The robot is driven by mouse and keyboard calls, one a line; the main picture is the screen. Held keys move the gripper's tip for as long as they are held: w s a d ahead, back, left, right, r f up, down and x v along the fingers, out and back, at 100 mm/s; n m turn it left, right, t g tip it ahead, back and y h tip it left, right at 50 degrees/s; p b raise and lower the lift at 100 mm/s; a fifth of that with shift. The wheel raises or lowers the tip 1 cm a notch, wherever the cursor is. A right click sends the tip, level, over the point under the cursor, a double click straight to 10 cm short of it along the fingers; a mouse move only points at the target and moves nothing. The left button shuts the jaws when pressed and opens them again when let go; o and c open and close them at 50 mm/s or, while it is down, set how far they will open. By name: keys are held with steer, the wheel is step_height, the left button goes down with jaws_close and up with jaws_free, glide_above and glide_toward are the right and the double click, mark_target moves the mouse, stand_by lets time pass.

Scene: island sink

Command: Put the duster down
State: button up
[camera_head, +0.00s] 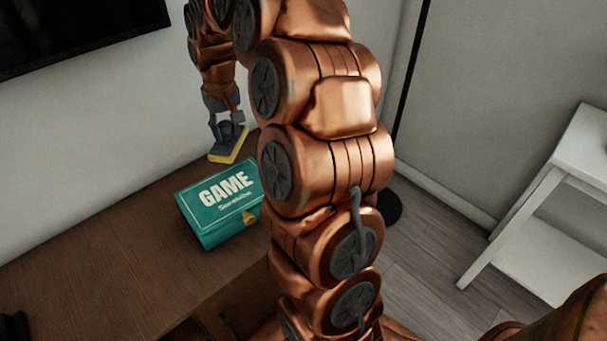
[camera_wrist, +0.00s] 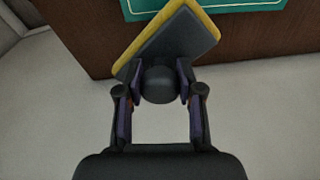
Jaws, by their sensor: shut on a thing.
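The duster (camera_head: 231,143) is a small flat block with a dark back and a yellow layer along its edge. In the wrist view the duster (camera_wrist: 178,42) shows with a round dark knob between the fingers. My gripper (camera_head: 228,121) is shut on the knob, and both fingers (camera_wrist: 160,84) press on its sides. The duster hangs at the far end of the wooden cabinet, just behind the green game box. I cannot tell from these frames whether its underside touches the cabinet top.
A green box marked GAME (camera_head: 219,203) lies on the brown wooden cabinet (camera_head: 120,265). Free cabinet top is to its left and front. A dark screen (camera_head: 75,30) hangs on the wall. A white side table (camera_head: 560,200) stands right, and a black pole (camera_head: 407,90) stands behind my arm.

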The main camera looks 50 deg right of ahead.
steer(key=s+d+m+b, duration=0.1)
steer(key=s+d+m, duration=0.2)
steer(key=s+d, duration=1.05)
steer(key=f+b, duration=0.1)
steer(key=f, duration=0.9)
steer(key=shift+w+d+f+b, duration=0.15)
steer(key=shift+d+f+b, duration=0.05)
steer(key=shift+f+b, duration=0.15)
steer(key=o, duration=1.1)
steer(key=shift+f, duration=0.1)
steer(key=shift+s+a+r+p, duration=0.15)
steer(key=shift+s+r+p, duration=0.1)
steer(key=shift+r, duration=1.8)
steer(key=shift+s+a+r+p, duration=0.2)
steer(key=shift+s+r, duration=0.1)
steer(key=shift+r, duration=1.7)
steer(key=shift+s+a+r+p, duration=0.15)
steer(key=shift+s+r+p, duration=0.1)
steer(key=shift+r, duration=1.8)
